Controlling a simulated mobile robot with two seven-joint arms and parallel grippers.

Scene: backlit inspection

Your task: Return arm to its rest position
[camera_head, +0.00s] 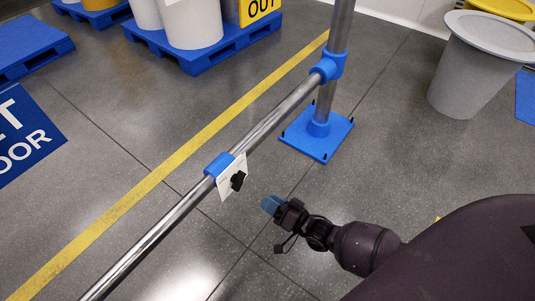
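My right gripper (271,204) and dark arm come in from the lower right. Its blue fingertips point left, a little short of a metal rail (178,208). The fingers look close together, but the view is too small to tell whether they are open or shut. Nothing clearly shows between them. A white tag (229,182) with a black knob-like piece (238,180) hangs from a blue clamp (218,164) on the rail, to the upper left of the gripper and apart from it in the picture. My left gripper is not in view.
An upright metal post (337,36) joins the rail and stands on a blue base plate (318,134). A grey bin (465,75) stands at the upper right. A blue pallet (190,52) with white drums stands at the top. A yellow line (160,171) crosses the mostly clear grey floor.

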